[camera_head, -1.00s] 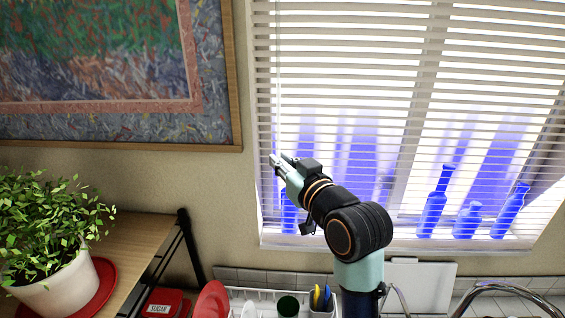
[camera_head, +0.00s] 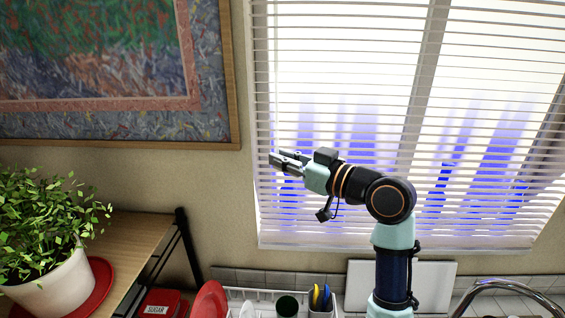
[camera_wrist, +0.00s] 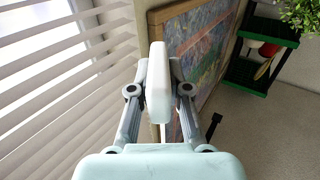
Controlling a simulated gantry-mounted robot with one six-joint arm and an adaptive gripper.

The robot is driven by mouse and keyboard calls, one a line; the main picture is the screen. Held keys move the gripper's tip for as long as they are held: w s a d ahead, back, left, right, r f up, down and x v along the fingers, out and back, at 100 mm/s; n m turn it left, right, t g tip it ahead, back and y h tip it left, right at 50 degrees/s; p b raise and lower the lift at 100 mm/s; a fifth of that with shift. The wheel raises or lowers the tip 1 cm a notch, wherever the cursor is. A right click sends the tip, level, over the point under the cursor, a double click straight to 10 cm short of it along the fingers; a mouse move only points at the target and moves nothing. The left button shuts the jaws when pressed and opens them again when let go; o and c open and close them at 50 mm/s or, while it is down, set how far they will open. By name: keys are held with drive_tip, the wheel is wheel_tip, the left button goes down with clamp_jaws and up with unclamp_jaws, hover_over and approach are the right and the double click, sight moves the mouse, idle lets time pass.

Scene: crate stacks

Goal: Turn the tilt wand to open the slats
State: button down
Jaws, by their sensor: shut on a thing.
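The blind's slats (camera_head: 340,62) hang across the window. In the upper part they look like thin lines with bright gaps. Lower down they look like broader pale bands with blue shapes between them. In the head view my gripper (camera_head: 280,160) is at the blind's left side, pointing left. In the wrist view my gripper (camera_wrist: 160,90) has its two fingers on either side of a white tilt wand (camera_wrist: 158,75), shut on it. The wand's near end shows between the fingers, and the rest is hidden. Slats (camera_wrist: 55,75) fill the left of the wrist view.
A framed painting (camera_head: 215,128) hangs on the wall left of the window. A potted plant (camera_head: 50,280) stands on a wooden shelf (camera_head: 145,232) at lower left. Below are a red plate (camera_head: 210,300), a utensil cup (camera_head: 320,300) and a curved tap (camera_head: 500,284).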

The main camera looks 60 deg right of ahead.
drive_tip(key=shift+n+y, duration=0.6)
drive_tip(key=shift+y, duration=0.3)
drive_tip(key=c, duration=1.1)
unclamp_jaws()
drive_tip(key=s, duration=0.4)
drive_tip(key=s+a, duration=0.1)
drive_tip(key=s, duration=0.7)
drive_tip(key=shift+a, duration=0.35)
